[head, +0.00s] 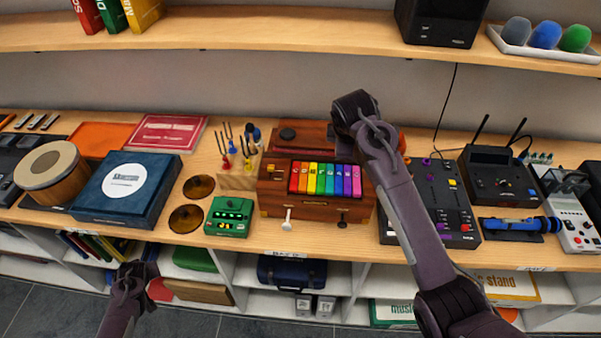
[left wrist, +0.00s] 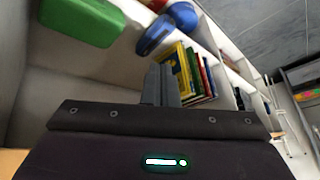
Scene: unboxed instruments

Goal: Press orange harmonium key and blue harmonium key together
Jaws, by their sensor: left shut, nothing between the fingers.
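The harmonium (head: 270,203) is a reddish-brown wooden box on the bench, with a row of rainbow-coloured keys on top. The orange key (head: 303,178) is second from the left, beside the red one. The blue key (head: 338,180) is towards the right, between green and purple keys. My right gripper (head: 346,152) hangs at the back right of the keys; its fingertips are hard to make out, so contact and opening cannot be told. My left gripper (head: 135,272) is low at the left, in front of the bench and apart from the harmonium. It shows shut and empty in the left wrist view (left wrist: 161,84).
A green pedal box (head: 229,217) and bronze discs (head: 186,218) lie left of the harmonium. A wooden block with tuning forks (head: 237,178) stands at its back left. A black mixer (head: 447,200) is to the right. Shelves run below the bench edge (head: 330,245).

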